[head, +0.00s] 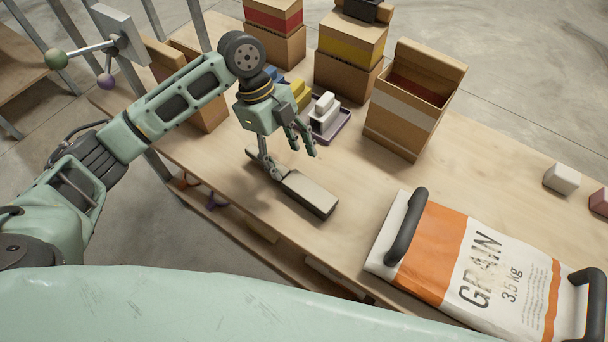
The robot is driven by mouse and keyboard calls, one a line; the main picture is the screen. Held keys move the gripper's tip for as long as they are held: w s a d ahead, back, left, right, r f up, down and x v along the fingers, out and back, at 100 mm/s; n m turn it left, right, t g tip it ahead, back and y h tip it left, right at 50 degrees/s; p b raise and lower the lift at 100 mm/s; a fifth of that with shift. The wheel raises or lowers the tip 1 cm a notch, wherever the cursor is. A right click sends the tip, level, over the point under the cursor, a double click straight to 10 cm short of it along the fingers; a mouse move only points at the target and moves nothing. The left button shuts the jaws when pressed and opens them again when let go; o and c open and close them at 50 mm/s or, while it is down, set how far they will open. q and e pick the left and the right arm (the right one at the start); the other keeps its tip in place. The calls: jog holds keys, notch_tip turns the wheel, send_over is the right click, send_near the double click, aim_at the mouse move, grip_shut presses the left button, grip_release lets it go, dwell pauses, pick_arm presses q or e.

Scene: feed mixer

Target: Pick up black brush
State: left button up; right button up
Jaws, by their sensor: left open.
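A flat oblong block with a beige top and dark sides, which looks like the black brush (311,193), lies on the wooden table (240,190) near its front edge. My left gripper (295,164) is over the table at the brush's far left end, with its fingers spread and nothing held between them. One fingertip shows close to that end of the brush; I cannot tell whether they touch. My right gripper is not in view.
A grain bag (455,265) with dark handles lies at the front right. An open cardboard box (408,105), stacked boxes (350,50) and a tray of small blocks (335,133) stand behind the gripper. A white block (562,179) sits at the right. The table between brush and bag is clear.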

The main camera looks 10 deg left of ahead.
aim_at(293, 178)
pick_arm(q)
jog(key=f, duration=0.1)
jog(key=s+f+p, duration=0.1)
jog(key=f, duration=0.2)
jog(key=shift+s+d, duration=0.4)
jog(key=shift+x, duration=1.05)
jog(key=shift+w+f, duration=0.15)
jog(key=shift+w, duration=0.05)
jog(key=c, duration=1.5)
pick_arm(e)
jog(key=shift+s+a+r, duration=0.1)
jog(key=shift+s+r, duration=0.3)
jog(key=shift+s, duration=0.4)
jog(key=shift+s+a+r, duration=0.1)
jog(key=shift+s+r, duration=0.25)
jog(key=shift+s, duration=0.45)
